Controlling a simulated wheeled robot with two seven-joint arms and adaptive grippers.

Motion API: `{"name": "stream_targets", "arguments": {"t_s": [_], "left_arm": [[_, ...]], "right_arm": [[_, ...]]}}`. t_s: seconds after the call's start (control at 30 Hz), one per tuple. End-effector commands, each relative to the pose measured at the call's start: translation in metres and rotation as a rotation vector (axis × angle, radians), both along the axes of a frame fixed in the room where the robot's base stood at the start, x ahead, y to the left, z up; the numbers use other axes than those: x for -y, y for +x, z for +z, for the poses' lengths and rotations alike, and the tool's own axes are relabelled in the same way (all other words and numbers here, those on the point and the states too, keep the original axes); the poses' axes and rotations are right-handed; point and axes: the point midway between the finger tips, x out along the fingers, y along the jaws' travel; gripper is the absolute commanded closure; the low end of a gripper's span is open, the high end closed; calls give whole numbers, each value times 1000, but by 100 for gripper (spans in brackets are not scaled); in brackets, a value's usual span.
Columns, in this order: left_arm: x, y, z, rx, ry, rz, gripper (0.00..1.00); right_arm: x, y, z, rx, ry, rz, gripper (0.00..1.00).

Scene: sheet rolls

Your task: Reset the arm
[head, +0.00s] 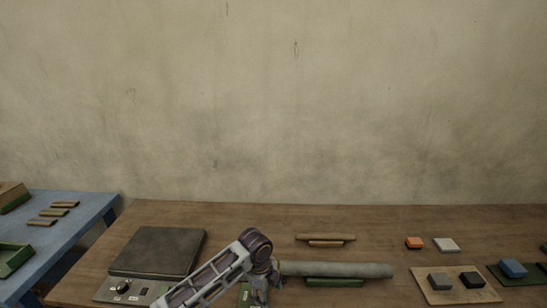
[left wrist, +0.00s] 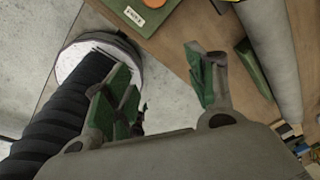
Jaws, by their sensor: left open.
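My left arm rises from the bottom of the head view and bends down at its wrist. My left gripper (head: 260,291) hangs at the front of the wooden table, partly cut off by the lower picture edge. The left wrist view shows this gripper (left wrist: 163,84) with its two green-padded fingers wide apart and nothing between them. A long grey roll (head: 338,270) lies on the table just right of the gripper; it also shows at the upper right of the left wrist view (left wrist: 272,45). My right gripper is in neither view.
A dark-plated device (head: 160,250) with a knob stands left of my arm. A labelled green object (left wrist: 150,12) lies near the table edge. Thin rods (head: 325,237) lie behind the roll. Blocks on a tan board (head: 455,294) are at right. A blue table (head: 75,225) stands left.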

Motion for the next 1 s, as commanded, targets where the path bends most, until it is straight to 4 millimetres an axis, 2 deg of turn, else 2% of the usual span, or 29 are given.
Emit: {"name": "stream_targets", "arguments": {"t_s": [0.2,0.47,0.77,1.0], "left_arm": [[10,-24,-3,-8,-64,143,44],[12,-47,-3,-18,-131,332,44],[2,-69,-1,-35,-197,576,44],[-16,-86,0,-49,-237,784,44]], "right_arm": [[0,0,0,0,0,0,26],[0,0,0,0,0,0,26],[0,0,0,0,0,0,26],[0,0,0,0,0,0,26]]}}
